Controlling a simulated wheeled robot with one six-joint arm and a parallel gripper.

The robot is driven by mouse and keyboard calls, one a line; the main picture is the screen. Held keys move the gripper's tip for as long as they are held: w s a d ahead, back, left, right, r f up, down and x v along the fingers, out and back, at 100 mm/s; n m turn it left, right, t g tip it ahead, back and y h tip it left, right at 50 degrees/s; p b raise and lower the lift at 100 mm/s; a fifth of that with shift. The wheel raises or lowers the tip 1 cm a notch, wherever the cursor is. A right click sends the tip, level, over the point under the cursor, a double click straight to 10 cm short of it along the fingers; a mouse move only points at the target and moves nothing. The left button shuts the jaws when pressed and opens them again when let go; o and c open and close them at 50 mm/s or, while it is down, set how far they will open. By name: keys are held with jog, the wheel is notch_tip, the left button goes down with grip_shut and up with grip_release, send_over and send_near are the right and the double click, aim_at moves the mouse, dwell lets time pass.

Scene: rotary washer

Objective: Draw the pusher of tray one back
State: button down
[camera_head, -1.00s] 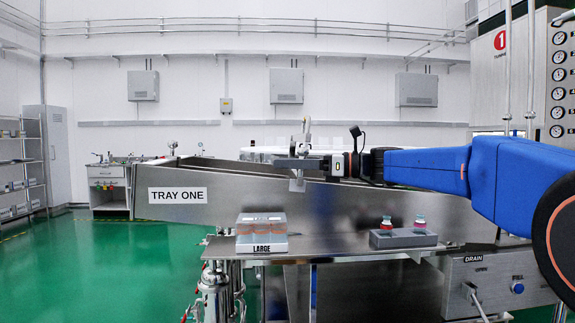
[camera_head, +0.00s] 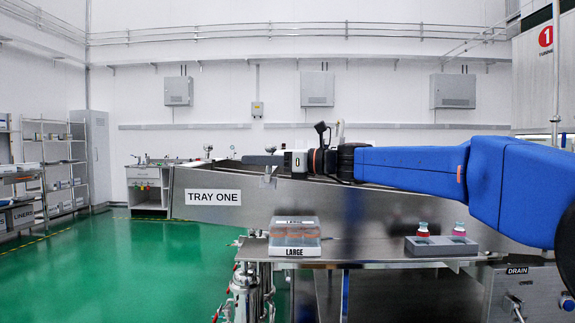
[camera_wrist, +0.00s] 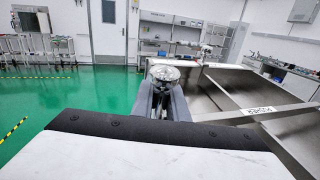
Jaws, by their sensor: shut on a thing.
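Tray one (camera_head: 330,200) is a long steel trough, with its "TRAY ONE" label (camera_head: 213,197) near the left end of its near wall. My gripper (camera_head: 268,162) is at the top edge of that wall, a little right of the label. In the wrist view, its dark fingers (camera_wrist: 165,88) are shut on a round, shiny metal knob (camera_wrist: 165,73). The pusher (camera_wrist: 262,110) is a pale labelled bar lying across the tray, to the right of the fingers. My gripper body hides where knob and bar would meet. The pusher bar cannot be made out in the head view.
A sink cabinet (camera_head: 147,190) stands beyond the tray's left end. Green floor (camera_head: 110,260) is open at left.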

jog(key=a+r, duration=0.2)
jog(key=a, duration=1.5)
jog(key=shift+a, duration=0.2)
jog(key=c, duration=1.7)
grip_release()
jog(key=shift+a, duration=0.2)
jog(key=shift+c, duration=0.2)
jog(key=shift+d, duration=0.15)
jog(key=v, duration=1.7)
jog(key=shift+s+d, duration=0.1)
jog(key=shift+s, duration=0.05)
